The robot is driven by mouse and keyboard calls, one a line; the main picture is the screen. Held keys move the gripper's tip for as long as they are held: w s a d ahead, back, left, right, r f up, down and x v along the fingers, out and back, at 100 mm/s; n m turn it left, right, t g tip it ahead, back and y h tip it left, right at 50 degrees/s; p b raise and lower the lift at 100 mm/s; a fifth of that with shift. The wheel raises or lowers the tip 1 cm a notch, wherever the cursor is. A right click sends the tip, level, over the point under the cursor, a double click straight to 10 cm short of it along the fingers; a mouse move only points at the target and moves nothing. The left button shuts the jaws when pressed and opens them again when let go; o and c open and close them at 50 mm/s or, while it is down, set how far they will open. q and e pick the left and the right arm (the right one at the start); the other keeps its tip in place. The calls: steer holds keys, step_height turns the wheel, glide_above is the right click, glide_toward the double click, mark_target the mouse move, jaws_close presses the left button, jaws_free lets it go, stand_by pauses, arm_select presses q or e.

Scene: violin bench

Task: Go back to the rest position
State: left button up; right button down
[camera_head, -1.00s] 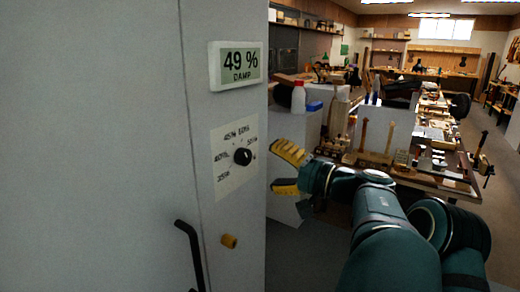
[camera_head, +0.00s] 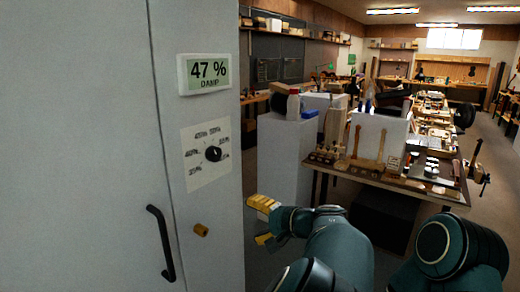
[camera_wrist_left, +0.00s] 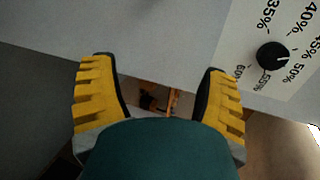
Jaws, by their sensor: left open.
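My left gripper (camera_head: 258,221) is open and empty, low beside the right edge of the grey cabinet (camera_head: 95,130). In the left wrist view its two yellow fingers (camera_wrist_left: 158,70) stand wide apart with nothing between them. The black dial knob (camera_head: 213,153) sits on a white scale plate on the cabinet, above and left of the gripper, clear of the fingers. It also shows at the upper right of the left wrist view (camera_wrist_left: 271,56). A display (camera_head: 208,72) above it reads 47 % DAMP. My right gripper is out of view.
A black door handle (camera_head: 161,243) and a brass knob (camera_head: 201,230) stick out from the cabinet. A workbench (camera_head: 405,184) with tools stands beyond my arm, with a grey pedestal (camera_head: 285,160) at its left. Open floor lies at the right.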

arm_select(q)
steer(key=s+a+f+g+h, duration=0.2)
steer(key=a+f, duration=0.1)
steer(key=f, duration=0.6)
steer(key=s+a+f+g+h, duration=0.2)
steer(key=s+a+f, duration=0.1)
steer(key=f, duration=0.6)
steer(key=s+a+f+g+h, duration=0.2)
steer(key=a+f, duration=0.2)
steer(key=f, duration=0.5)
steer(key=s+f+n+h, duration=0.4)
steer(key=s, duration=0.6)
steer(key=s+d+f+n+h, duration=0.1)
steer(key=s+f+n+h, duration=0.4)
steer(key=s, duration=0.5)
steer(key=shift+s+d+f+n+h, duration=0.15)
steer(key=shift+f+n+h, duration=0.1)
steer(key=shift+n+h, duration=0.05)
